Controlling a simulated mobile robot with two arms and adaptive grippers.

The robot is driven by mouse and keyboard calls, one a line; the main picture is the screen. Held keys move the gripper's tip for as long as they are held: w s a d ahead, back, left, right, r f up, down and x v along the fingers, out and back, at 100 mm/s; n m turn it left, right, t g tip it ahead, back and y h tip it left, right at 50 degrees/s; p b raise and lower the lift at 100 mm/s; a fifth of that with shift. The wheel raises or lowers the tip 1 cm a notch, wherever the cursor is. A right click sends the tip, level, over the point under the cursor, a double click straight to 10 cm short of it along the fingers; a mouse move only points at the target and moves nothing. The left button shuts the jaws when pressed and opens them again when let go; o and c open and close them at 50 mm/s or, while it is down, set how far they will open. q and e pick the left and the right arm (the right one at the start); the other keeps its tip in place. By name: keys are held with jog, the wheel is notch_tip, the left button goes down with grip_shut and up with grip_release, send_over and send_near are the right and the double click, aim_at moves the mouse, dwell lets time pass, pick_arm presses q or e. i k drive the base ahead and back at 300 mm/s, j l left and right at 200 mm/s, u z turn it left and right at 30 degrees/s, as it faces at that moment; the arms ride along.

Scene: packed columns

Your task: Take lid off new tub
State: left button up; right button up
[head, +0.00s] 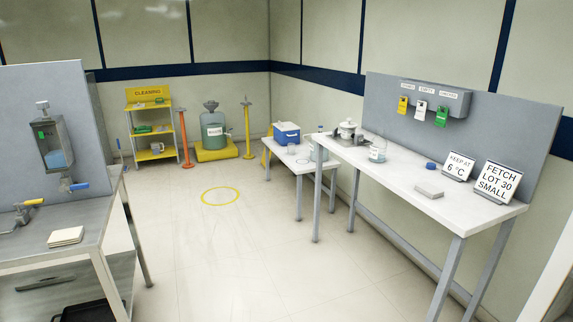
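A small white lidded vessel (347,128) stands at the far end of the white bench (400,183) on the right, with dark grey equipment beside it. It is too small to tell whether this is the new tub. A blue and white box (286,133) with its lid on sits on the lower table (299,163) behind the bench. A small blue cap-like piece (431,166) lies on the bench. No clearly marked tub shows. Neither of my grippers is in view.
The floor between, with a yellow ring (220,205), is clear.

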aim_at(349, 124)
jog(key=i+z, duration=0.1)
jog(key=i, duration=0.9)
jog(key=i+j, duration=0.2)
jog(key=i, duration=0.8)
jog(key=l+z, duration=0.05)
